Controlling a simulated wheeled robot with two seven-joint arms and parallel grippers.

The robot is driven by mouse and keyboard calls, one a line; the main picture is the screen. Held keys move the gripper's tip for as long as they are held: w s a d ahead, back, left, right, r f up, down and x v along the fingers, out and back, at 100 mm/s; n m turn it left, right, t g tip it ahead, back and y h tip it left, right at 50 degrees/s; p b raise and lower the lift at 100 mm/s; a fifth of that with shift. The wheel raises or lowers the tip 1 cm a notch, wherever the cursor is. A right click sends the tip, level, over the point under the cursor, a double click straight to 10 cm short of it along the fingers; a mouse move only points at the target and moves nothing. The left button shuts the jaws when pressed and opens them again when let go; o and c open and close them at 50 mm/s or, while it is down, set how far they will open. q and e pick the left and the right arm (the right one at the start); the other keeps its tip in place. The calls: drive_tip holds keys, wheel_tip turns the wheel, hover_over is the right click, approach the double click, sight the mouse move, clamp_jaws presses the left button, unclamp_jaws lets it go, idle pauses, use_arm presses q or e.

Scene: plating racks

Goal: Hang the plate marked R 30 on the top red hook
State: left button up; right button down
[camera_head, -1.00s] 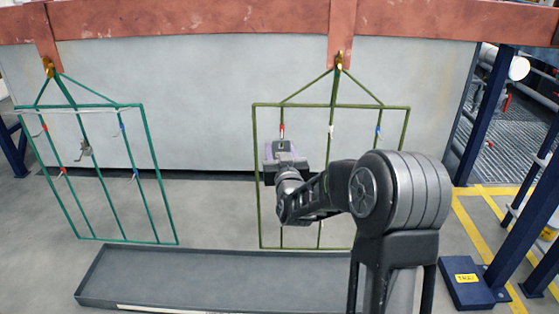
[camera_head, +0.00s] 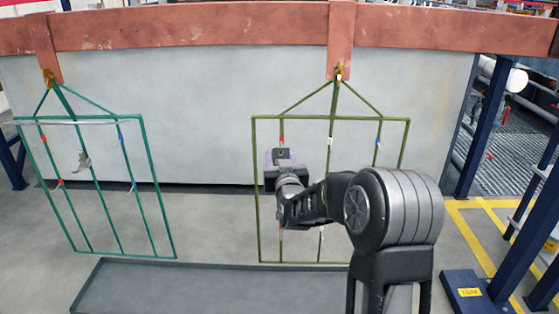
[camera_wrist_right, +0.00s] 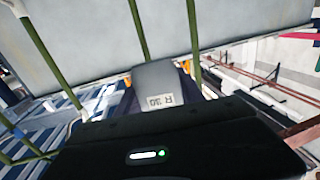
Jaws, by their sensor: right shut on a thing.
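The plate marked R 30 (camera_wrist_right: 154,78) is grey in the right wrist view, with a pale label at its near end. My right gripper (camera_head: 284,160) is shut on the plate and holds it in front of the green right rack (camera_head: 256,190). In the head view the gripper hides most of the plate. The top red hook (camera_head: 282,139) on the rack's left inner bar shows just above the gripper. I cannot tell whether plate and hook touch. A lower red hook shows below the gripper, partly behind my arm. My left gripper is not in view.
A teal rack (camera_head: 158,200) hangs at the left with a small grey piece (camera_head: 83,161) on it. A long grey tray (camera_head: 180,285) lies on the floor below. Blue posts (camera_head: 484,130) stand at the right. A copper beam (camera_head: 190,27) spans the top.

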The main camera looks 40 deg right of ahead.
drive_tip(key=shift+w+d, duration=0.15)
drive_tip(key=shift+w, duration=0.05)
idle(0.4)
drive_tip(key=shift+w+d+f+b, duration=0.1)
drive_tip(key=shift+w+d+b, duration=0.25)
drive_tip(key=shift+w+b, duration=0.1)
drive_tip(key=shift+w+d, duration=0.1)
idle(0.3)
drive_tip(key=shift+w+d+f+b, duration=0.3)
drive_tip(key=shift+w+b, duration=0.1)
drive_tip(key=shift+b, duration=0.15)
drive_tip(key=shift+f, duration=0.1)
idle(0.3)
drive_tip(key=shift+w+d+f+b, duration=0.1)
drive_tip(key=shift+w+f+b, duration=0.1)
drive_tip(key=shift+b, duration=0.25)
